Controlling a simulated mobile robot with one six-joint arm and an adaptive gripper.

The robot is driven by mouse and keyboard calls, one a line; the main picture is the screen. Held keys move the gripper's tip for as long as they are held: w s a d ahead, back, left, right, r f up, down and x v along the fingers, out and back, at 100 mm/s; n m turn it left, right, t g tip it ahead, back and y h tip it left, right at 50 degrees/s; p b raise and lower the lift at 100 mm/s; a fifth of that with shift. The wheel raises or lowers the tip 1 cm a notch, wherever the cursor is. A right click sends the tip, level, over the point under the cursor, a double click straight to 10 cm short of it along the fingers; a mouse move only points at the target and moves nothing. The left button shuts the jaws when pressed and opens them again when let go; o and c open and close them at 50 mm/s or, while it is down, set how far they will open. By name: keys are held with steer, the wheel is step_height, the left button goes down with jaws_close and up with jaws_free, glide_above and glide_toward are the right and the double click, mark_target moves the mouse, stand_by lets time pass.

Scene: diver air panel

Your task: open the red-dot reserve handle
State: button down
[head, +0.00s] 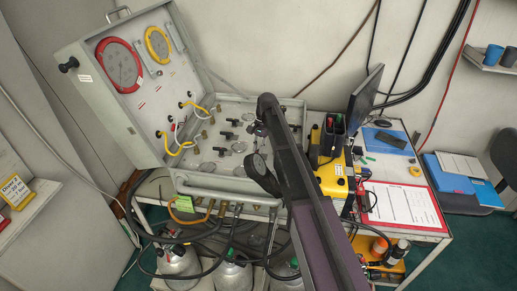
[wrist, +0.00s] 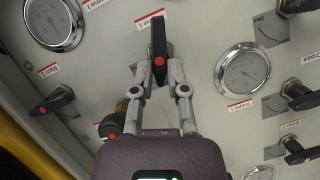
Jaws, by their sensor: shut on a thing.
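The reserve handle (wrist: 158,42) is a black lever with a red dot, in the wrist view at upper centre. It runs nearly up and down in the picture, beside a red-edged label that seems to read Reserve 1. My gripper (wrist: 158,76) is shut on this handle, one grey finger on each side near the red dot. In the head view my dark arm reaches over the open grey panel case (head: 243,199) and hides the gripper and this handle.
Another red-dot lever (wrist: 53,104), labelled Main, lies at left. A round gauge (wrist: 242,70) is close on the right, with several black levers beyond it. A yellow box (head: 331,180) stands right of the case.

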steer(key=shift+a+n+g+h, duration=0.15)
steer(key=shift+n+h, duration=0.1)
steer(key=shift+n, duration=0.6)
steer(key=shift+a+n+g+h, duration=0.15)
steer(key=shift+n+h, duration=0.1)
steer(key=shift+n, duration=0.6)
steer(key=shift+d, duration=0.1)
steer(key=c, duration=0.6)
jaws_free()
steer(key=shift+c, duration=0.2)
steer(key=shift+m, duration=0.3)
